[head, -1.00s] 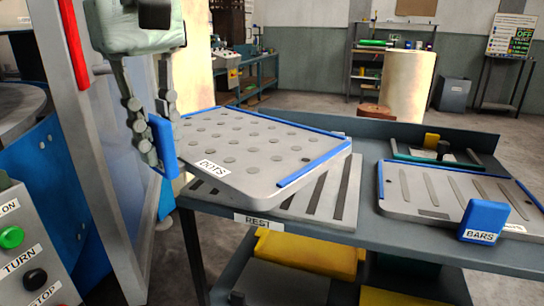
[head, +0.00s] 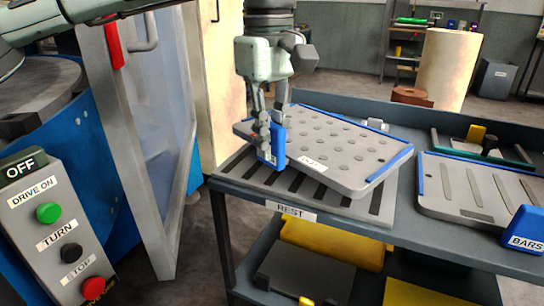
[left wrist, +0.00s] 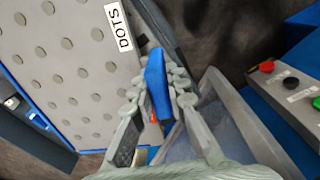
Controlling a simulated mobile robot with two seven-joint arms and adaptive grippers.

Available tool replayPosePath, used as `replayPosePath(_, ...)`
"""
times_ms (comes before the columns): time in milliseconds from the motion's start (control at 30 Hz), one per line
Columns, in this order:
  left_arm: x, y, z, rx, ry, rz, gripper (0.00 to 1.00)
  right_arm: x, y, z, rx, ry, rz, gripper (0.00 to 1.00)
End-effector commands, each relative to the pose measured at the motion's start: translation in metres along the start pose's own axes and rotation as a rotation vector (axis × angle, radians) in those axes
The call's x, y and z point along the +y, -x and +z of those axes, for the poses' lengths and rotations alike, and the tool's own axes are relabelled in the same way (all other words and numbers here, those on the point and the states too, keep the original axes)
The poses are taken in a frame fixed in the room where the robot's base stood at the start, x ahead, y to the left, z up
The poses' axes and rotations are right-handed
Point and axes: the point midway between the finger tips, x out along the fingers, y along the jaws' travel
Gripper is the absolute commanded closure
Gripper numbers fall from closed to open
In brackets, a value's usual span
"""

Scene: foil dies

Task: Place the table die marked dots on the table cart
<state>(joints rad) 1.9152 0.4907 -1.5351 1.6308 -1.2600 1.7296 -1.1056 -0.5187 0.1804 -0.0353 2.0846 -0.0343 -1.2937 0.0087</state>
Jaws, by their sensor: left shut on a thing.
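The die marked DOTS (head: 338,150) is a grey plate with round studs and blue edge strips. My left gripper (head: 270,135) is shut on its blue handle (head: 278,148) at the near left side. The die sits over the slotted REST pad (head: 255,178) on the dark grey cart (head: 400,236), turned askew to it. I cannot tell whether it touches the pad. In the left wrist view, the die (left wrist: 62,65) fills the left, and the fingers (left wrist: 158,88) close around the blue handle. My right gripper is not in view.
A die marked BARS (head: 475,190) lies on the cart's right, its blue handle (head: 524,230) at the front. Yellow blocks (head: 330,243) are on the lower shelf. An open door panel (head: 150,140) and a button box (head: 60,225) stand at the left.

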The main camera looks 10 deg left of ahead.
Motion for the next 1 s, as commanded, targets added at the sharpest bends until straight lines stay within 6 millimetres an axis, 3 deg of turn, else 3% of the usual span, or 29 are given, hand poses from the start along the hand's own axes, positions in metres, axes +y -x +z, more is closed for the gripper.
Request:
replayPosePath(167, 0.003, -0.005, 0.000, 0.000, 0.000, 0.005, 1.00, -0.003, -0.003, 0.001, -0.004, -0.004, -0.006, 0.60)
replayPosePath(433, 0.002, -0.037, -0.001, 0.001, 0.004, 0.007, 1.00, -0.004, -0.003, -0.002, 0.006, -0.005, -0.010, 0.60)
replayPosePath(833, 0.003, -0.041, 0.000, 0.000, 0.003, 0.008, 1.00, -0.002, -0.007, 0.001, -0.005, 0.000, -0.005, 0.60)
replayPosePath(867, 0.001, -0.043, 0.000, 0.000, 0.003, 0.002, 0.83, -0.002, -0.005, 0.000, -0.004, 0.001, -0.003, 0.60)
replayPosePath(1000, 0.001, -0.043, 0.000, 0.000, 0.003, 0.002, 0.66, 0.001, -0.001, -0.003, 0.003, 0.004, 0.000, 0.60)
